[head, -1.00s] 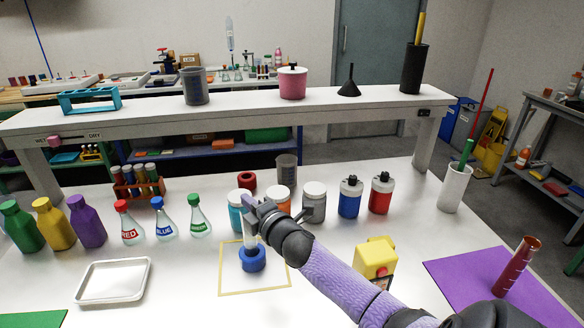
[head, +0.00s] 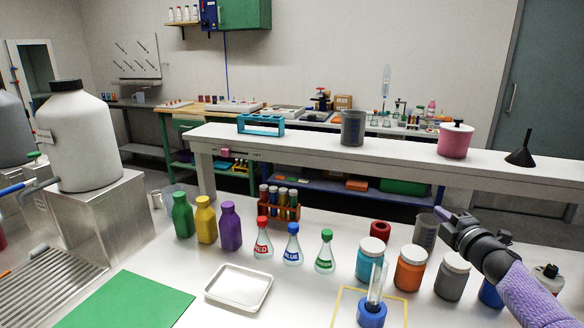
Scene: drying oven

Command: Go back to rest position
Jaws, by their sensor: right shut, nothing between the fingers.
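My right gripper (head: 440,213) comes in from the right in the head view. It is shut and empty, raised over the white bench, in front of a grey measuring cup (head: 424,238) and above the row of jars. A clear tube (head: 377,284) stands upright in a blue round holder (head: 371,314) inside a yellow square outline (head: 404,310). The gripper is apart from the tube, to its upper right. My left gripper is not in view.
Close to my right arm stand a blue-green jar (head: 370,262), an orange jar (head: 409,272) and a grey jar (head: 452,278). Labelled flasks (head: 292,248) and a white tray (head: 239,289) lie left. A raised shelf (head: 300,146) runs behind.

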